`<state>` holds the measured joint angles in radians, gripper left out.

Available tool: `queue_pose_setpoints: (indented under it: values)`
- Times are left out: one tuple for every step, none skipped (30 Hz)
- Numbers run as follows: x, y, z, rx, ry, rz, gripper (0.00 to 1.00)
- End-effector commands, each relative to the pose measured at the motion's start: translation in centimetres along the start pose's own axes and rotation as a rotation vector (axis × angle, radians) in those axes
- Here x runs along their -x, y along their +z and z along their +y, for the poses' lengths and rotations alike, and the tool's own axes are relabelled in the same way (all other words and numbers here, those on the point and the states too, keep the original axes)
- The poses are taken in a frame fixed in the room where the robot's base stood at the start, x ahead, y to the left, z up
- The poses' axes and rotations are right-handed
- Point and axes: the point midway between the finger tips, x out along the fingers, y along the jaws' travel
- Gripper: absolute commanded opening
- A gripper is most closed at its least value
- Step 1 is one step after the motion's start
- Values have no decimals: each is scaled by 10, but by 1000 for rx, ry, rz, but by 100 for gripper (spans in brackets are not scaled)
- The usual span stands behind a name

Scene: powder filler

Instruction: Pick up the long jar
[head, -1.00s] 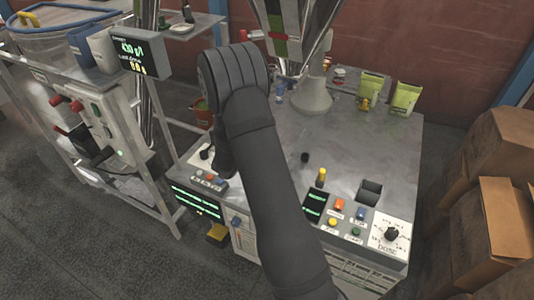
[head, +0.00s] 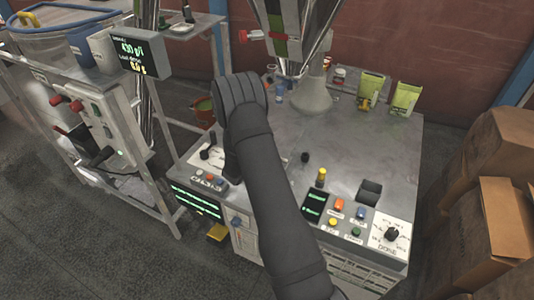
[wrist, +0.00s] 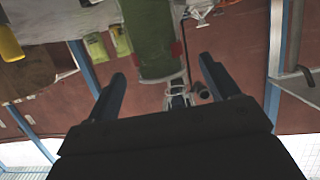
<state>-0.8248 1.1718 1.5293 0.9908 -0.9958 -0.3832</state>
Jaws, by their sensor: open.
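A small clear bluish jar (head: 279,93) stands on the machine's steel top, under the filler's funnel, behind my arm. A short jar with a red lid (head: 339,76) stands farther back to the right. I cannot tell for sure which is the long jar. In the wrist view my gripper (wrist: 161,72) is open, with its two dark fingers apart and nothing held between them. A green cylinder (wrist: 150,38) shows beyond the fingers, with a small glassy or metal thing (wrist: 178,96) below it. In the head view my arm hides the gripper.
The steel top (head: 345,140) is mostly clear on the right. Two green pouches (head: 372,88) stand at its back right. Buttons and a dose dial (head: 391,234) line the front edge. Cardboard boxes (head: 505,220) are at right. A display (head: 137,53) and side stand are at left.

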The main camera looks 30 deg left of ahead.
Motion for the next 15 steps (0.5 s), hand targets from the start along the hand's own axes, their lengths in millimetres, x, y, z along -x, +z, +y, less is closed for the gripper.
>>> queue_pose_setpoints:
  values:
    - [-5, 0, 0, -1, 1, 0, 80]
    - [-7, 0, 0, -1, 1, 1, 80]
    - [-9, 0, 0, -1, 0, 1, 80]
    - [-10, 0, 0, 0, 0, 1, 80]
    - [-12, 0, 0, 0, 0, 1, 80]
    - [-15, 0, 1, 0, 0, 1, 80]
    - [-18, 0, 1, 0, 1, 1, 80]
    - [-22, 0, 1, -1, 1, 1, 80]
    - [-29, 0, 1, -1, 1, 1, 80]
    - [-34, 0, 2, -2, 2, 0, 80]
    - [-39, 0, 2, -2, 2, 1, 80]
    - [-45, 1, 2, -1, 2, 0, 80]
    - [-49, 1, 2, -1, 1, 1, 80]
    - [-52, 0, 1, -1, 1, 1, 80]
    - [-56, 0, 1, -1, 0, 0, 80]
